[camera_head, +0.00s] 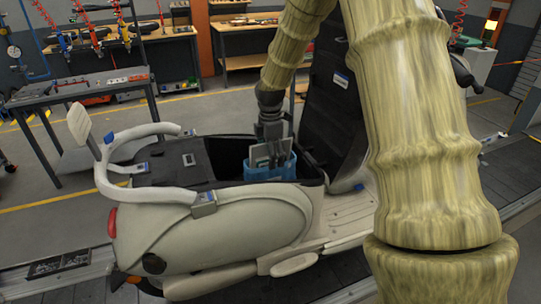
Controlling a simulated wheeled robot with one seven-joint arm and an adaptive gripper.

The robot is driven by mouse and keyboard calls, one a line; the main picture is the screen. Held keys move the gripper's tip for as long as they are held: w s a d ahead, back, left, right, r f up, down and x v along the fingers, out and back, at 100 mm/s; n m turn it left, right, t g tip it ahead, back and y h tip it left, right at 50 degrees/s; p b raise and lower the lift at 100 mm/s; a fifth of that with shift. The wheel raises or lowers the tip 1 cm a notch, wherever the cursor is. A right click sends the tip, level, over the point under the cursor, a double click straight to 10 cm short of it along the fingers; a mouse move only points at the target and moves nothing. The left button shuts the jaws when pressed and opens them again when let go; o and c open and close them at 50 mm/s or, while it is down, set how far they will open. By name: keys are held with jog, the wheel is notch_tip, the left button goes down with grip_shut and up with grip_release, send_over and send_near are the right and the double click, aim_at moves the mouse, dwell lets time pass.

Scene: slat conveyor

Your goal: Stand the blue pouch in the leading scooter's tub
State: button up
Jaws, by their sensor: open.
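The cream scooter (235,228) stands on the slat conveyor with its seat tipped back. Its open dark tub (226,155) shows. The blue pouch (268,172) is upright at the right part of the tub, with grey flat items showing at its top. The near rim hides its lower end, so I cannot see whether it touches the tub floor. My gripper (268,146) is open, pointing down, right at the top of the pouch. Its fingertips are small and partly lost against the pouch's contents, so contact is unclear.
My arm covers the right middle of the view and hides part of the scooter's front. A white grab rail (140,196) curves around the scooter's rear. A grey workbench (80,90) stands behind at left, and a wooden bench (245,40) farther back. Floor between them is clear.

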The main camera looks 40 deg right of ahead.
notch_tip(320, 180, up, 12)
jog(key=b, duration=0.3)
dwell(0.3)
jog(key=shift+a, duration=0.1)
dwell(0.4)
